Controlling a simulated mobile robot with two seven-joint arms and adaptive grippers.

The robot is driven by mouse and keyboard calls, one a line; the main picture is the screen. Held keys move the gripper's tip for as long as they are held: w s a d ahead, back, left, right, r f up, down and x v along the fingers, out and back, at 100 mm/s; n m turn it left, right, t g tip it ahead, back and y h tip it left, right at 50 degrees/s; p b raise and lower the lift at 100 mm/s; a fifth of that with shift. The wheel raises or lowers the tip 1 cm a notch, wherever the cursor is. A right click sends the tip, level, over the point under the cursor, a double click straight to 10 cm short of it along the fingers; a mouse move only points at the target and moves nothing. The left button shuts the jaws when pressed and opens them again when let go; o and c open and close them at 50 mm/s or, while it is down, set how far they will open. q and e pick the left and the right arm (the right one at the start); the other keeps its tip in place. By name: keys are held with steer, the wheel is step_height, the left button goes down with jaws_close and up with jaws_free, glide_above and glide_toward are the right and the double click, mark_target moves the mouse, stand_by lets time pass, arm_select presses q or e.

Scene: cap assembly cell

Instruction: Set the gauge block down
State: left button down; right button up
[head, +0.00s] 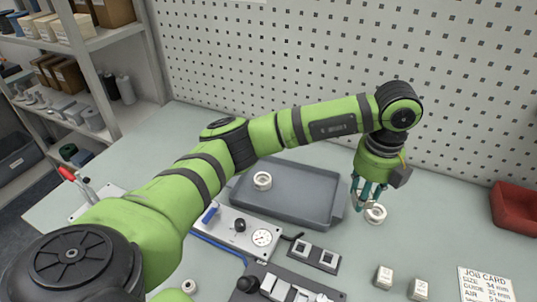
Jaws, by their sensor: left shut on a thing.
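My left gripper (366,195) reaches in from the left and points down over the right part of the bench, just right of the grey tray. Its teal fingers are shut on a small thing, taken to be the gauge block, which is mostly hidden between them. A white ring (377,214) is right beside and below the fingertips; I cannot tell whether they touch. Two small white labelled blocks (384,277) and (419,289) stand on the bench nearer the front. A dark holder (315,255) has two pale square pieces in it. My right gripper is not in view.
The grey tray (338,212) holds another white ring (262,181). A panel with a gauge (262,237) and a dark switch box (282,290) lie in front. A red bin (515,212) and job card (485,285) are at right. Bare bench (440,225) lies between.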

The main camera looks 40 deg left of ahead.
arm_select(q)
steer(key=p, duration=0.4)
glide_above(308, 206)
steer(key=shift+n, duration=0.3)
steer(key=f, duration=0.6)
steer(key=shift+d+f, duration=0.2)
steer(key=shift+d, duration=0.05)
steer(key=shift+a+f, duration=0.2)
step_height(308, 206, down, 4)
steer(key=shift+r+p, duration=0.1)
steer(key=shift+p, duration=0.8)
steer(key=shift+f, duration=0.25)
steer(key=c, duration=0.7)
jaws_free()
steer(key=shift+f, duration=0.1)
steer(key=shift+c, duration=0.2)
